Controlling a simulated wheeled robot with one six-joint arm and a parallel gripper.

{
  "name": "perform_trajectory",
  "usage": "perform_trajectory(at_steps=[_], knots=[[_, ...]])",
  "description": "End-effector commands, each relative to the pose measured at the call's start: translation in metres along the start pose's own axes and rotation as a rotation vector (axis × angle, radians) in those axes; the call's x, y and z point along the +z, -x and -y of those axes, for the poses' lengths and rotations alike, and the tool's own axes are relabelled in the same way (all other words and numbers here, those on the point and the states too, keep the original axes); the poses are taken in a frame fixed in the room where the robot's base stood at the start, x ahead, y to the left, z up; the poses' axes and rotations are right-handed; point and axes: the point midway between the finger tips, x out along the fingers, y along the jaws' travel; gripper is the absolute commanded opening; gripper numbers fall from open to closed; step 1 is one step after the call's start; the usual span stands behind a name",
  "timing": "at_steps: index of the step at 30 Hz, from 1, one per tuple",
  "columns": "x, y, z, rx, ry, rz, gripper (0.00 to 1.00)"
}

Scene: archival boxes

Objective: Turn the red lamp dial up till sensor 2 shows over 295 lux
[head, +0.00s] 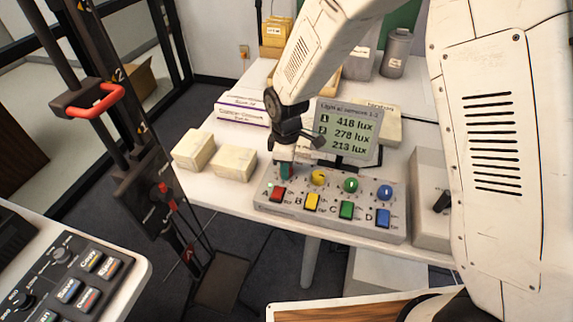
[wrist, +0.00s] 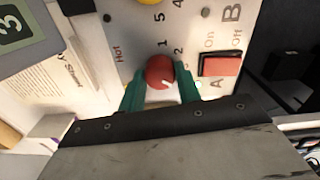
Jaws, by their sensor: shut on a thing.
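The red lamp dial (wrist: 160,70) sits between the two green fingers of my gripper (wrist: 160,82) in the wrist view. The fingers are shut on its sides, and a white mark shows at the dial's lower right edge. In the head view my gripper (head: 286,170) points down at the left end of the grey control panel (head: 330,232) and hides the red dial. The display (head: 346,130) behind the panel reads 416 lux, 278 lux and 213 lux from top to bottom; the middle row reads 278 lux.
Yellow (head: 319,177), green (head: 351,185) and blue (head: 385,192) dials stand right of my gripper, close together. Red (head: 277,195), yellow (head: 312,202), green (head: 346,210) and blue (head: 383,218) switches line the panel's front. Cream boxes (head: 236,162) stand to the left.

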Motion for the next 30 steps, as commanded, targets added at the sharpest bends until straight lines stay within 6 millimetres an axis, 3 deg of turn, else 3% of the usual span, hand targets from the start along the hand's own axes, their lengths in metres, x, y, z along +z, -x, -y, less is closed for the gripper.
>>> perform_trajectory(at_steps=[18, 19, 21, 30], knots=[[0.0003, 0.0002, 0.0001, 0.000, -0.045, 0.001, 0.10], [0.0003, 0.0002, 0.0001, 0.000, -0.045, 0.001, 0.41], [0.0002, 0.0001, 0.0001, 0.000, -0.045, 0.001, 0.55], [-0.0003, 0.0024, 0.0000, 0.000, -0.044, 0.000, 0.55]])
